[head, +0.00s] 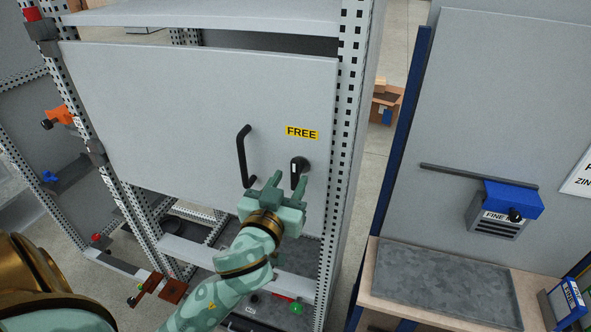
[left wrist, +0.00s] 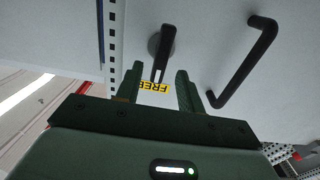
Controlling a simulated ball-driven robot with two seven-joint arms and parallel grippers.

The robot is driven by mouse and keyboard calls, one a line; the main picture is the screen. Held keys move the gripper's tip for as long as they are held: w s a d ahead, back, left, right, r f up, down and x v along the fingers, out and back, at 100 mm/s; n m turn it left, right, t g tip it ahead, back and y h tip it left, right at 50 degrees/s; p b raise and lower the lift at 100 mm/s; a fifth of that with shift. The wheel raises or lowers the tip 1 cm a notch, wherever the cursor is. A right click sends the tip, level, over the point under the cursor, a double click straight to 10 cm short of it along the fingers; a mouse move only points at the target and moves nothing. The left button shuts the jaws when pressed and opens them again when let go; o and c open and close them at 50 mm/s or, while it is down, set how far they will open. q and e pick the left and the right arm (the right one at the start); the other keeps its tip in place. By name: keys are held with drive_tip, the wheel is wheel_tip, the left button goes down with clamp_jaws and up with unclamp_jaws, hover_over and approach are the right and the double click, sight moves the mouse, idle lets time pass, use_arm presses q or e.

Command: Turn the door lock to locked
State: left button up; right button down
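The door lock (head: 298,171) is a black knob with a lever and a white mark, on the right side of a grey cabinet door (head: 200,110). A yellow FREE label (head: 302,132) is above the lock. My right gripper is not in view.
A black door handle (head: 243,156) stands out from the door left of the lock, near the left gripper. A perforated white post (head: 346,150) borders the door on the right. At the right is a bench with a grey mat (head: 445,283) and a blue-topped holder (head: 513,199).

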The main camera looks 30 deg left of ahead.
sight(294, 173)
use_arm(q)
drive_tip(key=x, duration=0.4)
drive_tip(key=shift+w, duration=0.25)
clamp_jaws()
